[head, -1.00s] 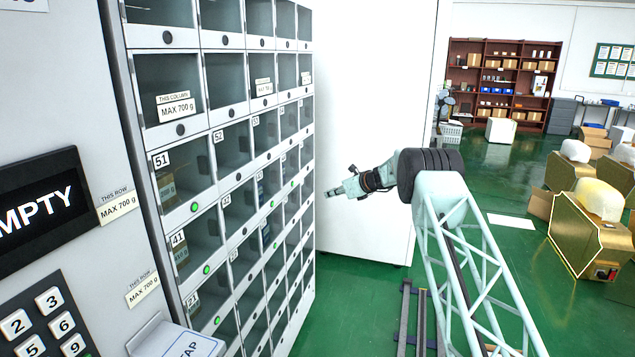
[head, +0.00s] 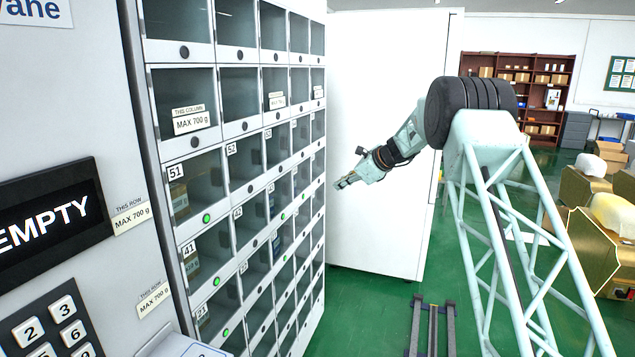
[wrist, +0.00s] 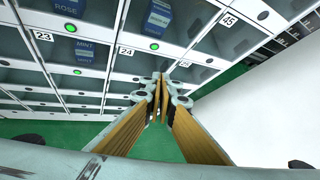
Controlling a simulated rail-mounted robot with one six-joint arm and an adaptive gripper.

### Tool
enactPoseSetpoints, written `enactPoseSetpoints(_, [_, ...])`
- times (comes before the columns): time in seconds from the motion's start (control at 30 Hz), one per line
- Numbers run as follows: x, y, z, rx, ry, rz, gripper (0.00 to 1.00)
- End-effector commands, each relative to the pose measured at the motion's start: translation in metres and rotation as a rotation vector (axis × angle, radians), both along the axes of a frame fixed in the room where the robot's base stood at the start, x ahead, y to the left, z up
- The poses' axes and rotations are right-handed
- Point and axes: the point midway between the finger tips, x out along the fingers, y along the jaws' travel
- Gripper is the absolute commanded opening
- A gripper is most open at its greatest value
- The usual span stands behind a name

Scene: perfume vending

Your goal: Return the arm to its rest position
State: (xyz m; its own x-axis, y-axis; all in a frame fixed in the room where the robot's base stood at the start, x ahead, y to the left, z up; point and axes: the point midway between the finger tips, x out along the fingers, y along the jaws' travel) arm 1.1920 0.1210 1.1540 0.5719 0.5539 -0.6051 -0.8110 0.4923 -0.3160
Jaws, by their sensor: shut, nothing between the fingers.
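My gripper (head: 341,185) hangs in the air to the right of the locker wall (head: 137,75), in front of a tall white cabinet. In the wrist view its two fingers (wrist: 160,82) meet at the tips, shut with nothing between them. Locker doors labelled 23, 24 and 45 show beyond the fingers in that view. My arm reaches from the upper right down toward the gripper in the head view.
The locker wall has several glass compartments; some hold boxes, such as a blue box marked MINT (wrist: 86,52). A display reading EMPTY (head: 48,222) is at left. The white cabinet (head: 385,90) stands behind the gripper. Green floor (head: 375,310) is open below. Gold machines (head: 590,255) are at right.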

Motion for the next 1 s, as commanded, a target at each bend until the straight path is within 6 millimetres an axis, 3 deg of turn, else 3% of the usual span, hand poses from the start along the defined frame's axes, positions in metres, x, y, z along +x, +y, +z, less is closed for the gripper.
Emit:
enactPoseSetpoints(0.4, [-0.068,0.003,0.062,-0.148,-0.061,0.132,0.00])
enactPoseSetpoints(1.0, [-0.180,0.002,0.133,-0.356,-0.140,0.331,0.00])
